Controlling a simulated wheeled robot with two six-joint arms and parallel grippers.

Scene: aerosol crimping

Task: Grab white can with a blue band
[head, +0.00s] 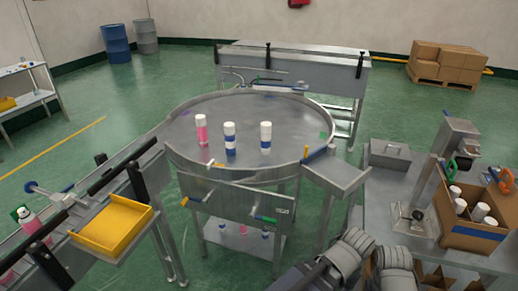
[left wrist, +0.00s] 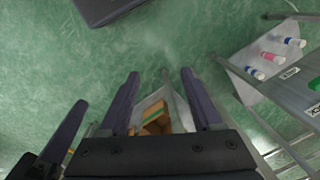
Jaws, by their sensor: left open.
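My left gripper (left wrist: 160,76) is open and empty in the left wrist view, above the green floor and away from the cans on the tabletop. My right gripper is not in view.
The round table (head: 190,162) has a raised rim. A yellow tray (head: 112,222) and conveyor stand at left. A side bench at right holds a cardboard box (head: 470,236) with white-capped cans and a press (head: 425,190). Much of the round tabletop is clear.

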